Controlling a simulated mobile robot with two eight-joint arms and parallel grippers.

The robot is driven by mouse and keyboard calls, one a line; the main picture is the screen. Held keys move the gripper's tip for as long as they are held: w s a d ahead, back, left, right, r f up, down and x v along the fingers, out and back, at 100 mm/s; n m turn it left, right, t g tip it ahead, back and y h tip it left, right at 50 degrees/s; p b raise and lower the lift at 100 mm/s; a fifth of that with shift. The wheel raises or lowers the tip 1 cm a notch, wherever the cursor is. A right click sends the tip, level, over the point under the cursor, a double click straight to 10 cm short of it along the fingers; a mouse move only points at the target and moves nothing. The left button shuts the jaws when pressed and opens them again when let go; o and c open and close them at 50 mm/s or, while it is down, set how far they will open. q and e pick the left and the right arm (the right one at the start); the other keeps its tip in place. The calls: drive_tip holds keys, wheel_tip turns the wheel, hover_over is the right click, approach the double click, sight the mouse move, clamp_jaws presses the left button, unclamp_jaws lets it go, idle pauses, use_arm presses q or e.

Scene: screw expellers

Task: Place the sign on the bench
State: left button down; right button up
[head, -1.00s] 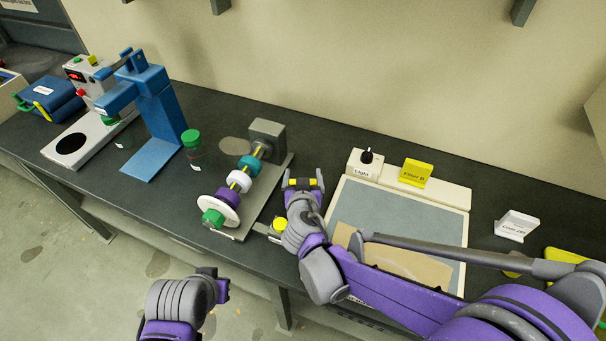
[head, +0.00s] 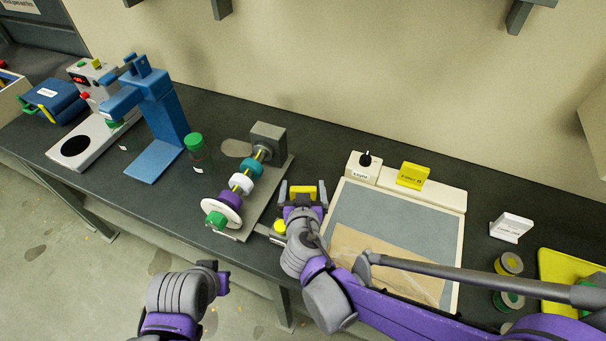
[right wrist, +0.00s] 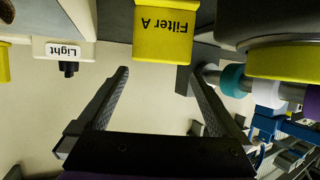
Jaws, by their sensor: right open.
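The yellow sign (head: 303,192), lettered "Filter A", stands on the dark bench (head: 345,140) between the screw expeller and the light box. It shows upside down in the right wrist view (right wrist: 165,35). My right gripper (head: 303,190) is open, with a finger to each side of the sign in the head view. In the right wrist view the gripper's fingertips (right wrist: 154,72) are apart and the sign lies just beyond them, with no visible grip.
The screw expeller (head: 240,195) stands close left of my right gripper. The light box (head: 455,200) is close right, with a brown sheet (head: 390,262) and a yellow "Filter B" sign (head: 411,176). A white sign (head: 511,228) stands farther right. Bench behind the gripper is clear.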

use_arm(q)
drive_tip(key=r, duration=0.1)
drive_tip(key=w+r+p, duration=0.1)
drive_tip(key=shift+r+p, duration=0.3)
drive_tip(key=shift+r, duration=0.05)
use_arm(e)
drive_tip(key=v, duration=0.6)
use_arm(q)
drive_tip(key=shift+s, duration=0.1)
use_arm(e)
drive_tip(key=shift+s, duration=0.15)
